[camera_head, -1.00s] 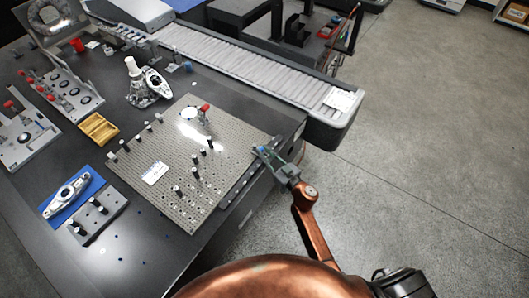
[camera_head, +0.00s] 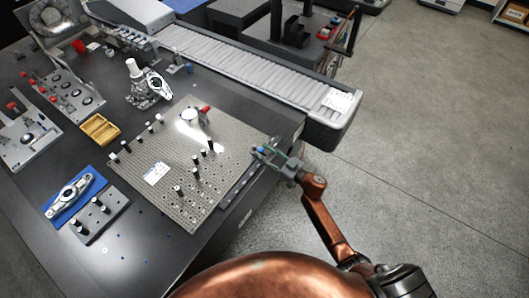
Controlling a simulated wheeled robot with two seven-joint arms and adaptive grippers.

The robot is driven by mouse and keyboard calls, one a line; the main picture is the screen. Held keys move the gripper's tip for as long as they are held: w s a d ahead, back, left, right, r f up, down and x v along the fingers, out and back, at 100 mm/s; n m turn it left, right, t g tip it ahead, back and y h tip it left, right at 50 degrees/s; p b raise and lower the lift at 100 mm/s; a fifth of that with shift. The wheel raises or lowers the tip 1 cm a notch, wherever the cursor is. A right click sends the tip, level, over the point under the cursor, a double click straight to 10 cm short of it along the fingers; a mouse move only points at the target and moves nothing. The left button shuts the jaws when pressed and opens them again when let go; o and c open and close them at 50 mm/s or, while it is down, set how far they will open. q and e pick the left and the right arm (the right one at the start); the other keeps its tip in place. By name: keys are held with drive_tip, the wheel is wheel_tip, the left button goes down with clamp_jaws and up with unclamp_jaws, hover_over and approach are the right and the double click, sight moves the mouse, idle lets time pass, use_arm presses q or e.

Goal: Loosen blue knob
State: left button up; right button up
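A small blue knob (camera_head: 261,150) shows at the right corner of the perforated metal plate (camera_head: 222,208), which lies on the dark table. My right gripper (camera_head: 271,156) reaches in from the lower right, with its fingertips at the knob. The fingers partly cover the knob, and at this size I cannot tell whether they touch it, or are open or shut around it. A small green part shows beside the fingertips. My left gripper is not in view.
Several black posts and a red knob (camera_head: 206,109) stand on the plate. A roller conveyor (camera_head: 240,66) runs behind. A yellow tray (camera_head: 88,124), a blue mat (camera_head: 56,216) with a metal part, and fixtures with red knobs are on the left. Open floor is on the right.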

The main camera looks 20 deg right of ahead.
drive_tip(key=v, duration=1.2)
idle(0.5)
drive_tip(key=s+d+f+m+g+h, duration=0.1)
drive_tip(key=s+d+f+m+h, duration=0.15)
drive_tip(key=f, duration=0.65)
drive_tip(key=s+d+f+m+h, duration=0.1)
drive_tip(key=s+d+f+h, duration=0.2)
drive_tip(key=f, duration=0.6)
drive_tip(key=s+d+f+m+g+h, duration=0.1)
drive_tip(key=s+d+f+g+h, duration=0.15)
drive_tip(key=s+f, duration=0.55)
drive_tip(key=s+d+f+m+g+h, duration=0.1)
drive_tip(key=s+d+f+g, duration=0.15)
drive_tip(key=s+f, duration=0.6)
drive_tip(key=s+a+f+g, duration=0.1)
drive_tip(key=s+f+g, duration=0.2)
drive_tip(key=s, duration=0.9)
drive_tip(key=s+a+f+g, duration=0.1)
drive_tip(key=s+f+g, duration=0.1)
drive_tip(key=s+f, duration=0.7)
drive_tip(key=s+a+f+g+h, duration=0.1)
drive_tip(key=s+f, duration=0.6)
drive_tip(key=s, duration=0.8)
drive_tip(key=a+g, duration=0.1)
drive_tip(key=g, duration=0.1)
drive_tip(key=shift+g+p, duration=0.3)
drive_tip(key=shift+c, duration=0.9)
